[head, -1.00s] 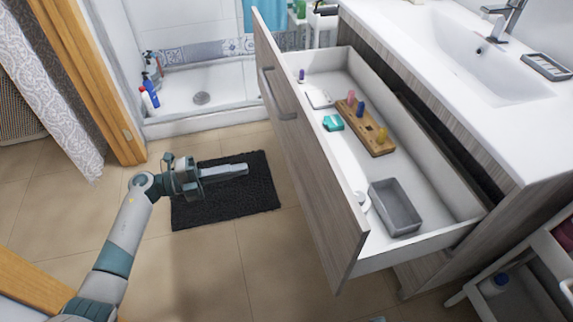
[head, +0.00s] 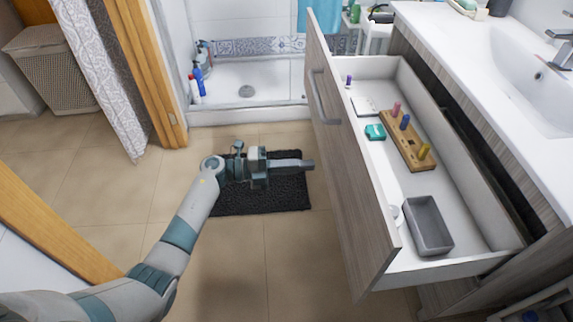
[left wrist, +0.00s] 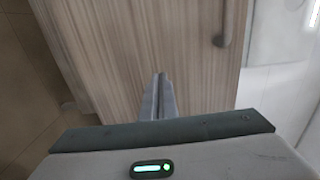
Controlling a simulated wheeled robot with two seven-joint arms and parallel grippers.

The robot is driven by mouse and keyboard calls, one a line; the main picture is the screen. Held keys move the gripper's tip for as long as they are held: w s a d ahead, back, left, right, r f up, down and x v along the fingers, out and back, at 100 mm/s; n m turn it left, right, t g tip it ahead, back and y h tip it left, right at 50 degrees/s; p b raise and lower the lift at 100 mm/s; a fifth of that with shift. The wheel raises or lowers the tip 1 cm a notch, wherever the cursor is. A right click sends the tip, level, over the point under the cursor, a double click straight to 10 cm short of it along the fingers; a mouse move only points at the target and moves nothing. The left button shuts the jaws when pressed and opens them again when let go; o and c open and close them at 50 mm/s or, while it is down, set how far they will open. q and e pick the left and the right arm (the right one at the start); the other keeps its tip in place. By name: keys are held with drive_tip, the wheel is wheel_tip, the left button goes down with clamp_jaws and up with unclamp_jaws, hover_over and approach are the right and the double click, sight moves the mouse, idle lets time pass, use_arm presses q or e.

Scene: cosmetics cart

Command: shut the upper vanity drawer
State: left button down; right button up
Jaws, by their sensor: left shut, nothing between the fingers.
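The upper vanity drawer (head: 348,170) is pulled far out of the vanity, with a wood-grain front and white inside. Its metal handle (head: 323,97) is on the outer face, toward the far end. My left gripper (head: 308,164) is shut and empty, held in front of the drawer face and pointing at it. In the left wrist view the shut fingers (left wrist: 159,97) point at the wood-grain front (left wrist: 120,60), and the handle (left wrist: 222,25) shows at upper right. Whether the fingertips touch the front I cannot tell. My right gripper is not in view.
A dark mat (head: 270,199) lies on the floor below my left gripper. A white cart (head: 543,308) stands at lower right.

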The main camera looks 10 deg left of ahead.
sight(338, 163)
use_arm(q)
drive_tip(key=x, duration=0.4)
drive_tip(key=shift+d, duration=0.15)
drive_tip(key=shift+p+x, duration=0.3)
drive_tip(key=shift+x, duration=0.55)
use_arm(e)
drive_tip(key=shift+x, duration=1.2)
use_arm(q)
drive_tip(key=shift+d, duration=0.1)
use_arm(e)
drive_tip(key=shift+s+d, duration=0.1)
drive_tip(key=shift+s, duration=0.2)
use_arm(q)
drive_tip(key=shift+w+d, duration=0.1)
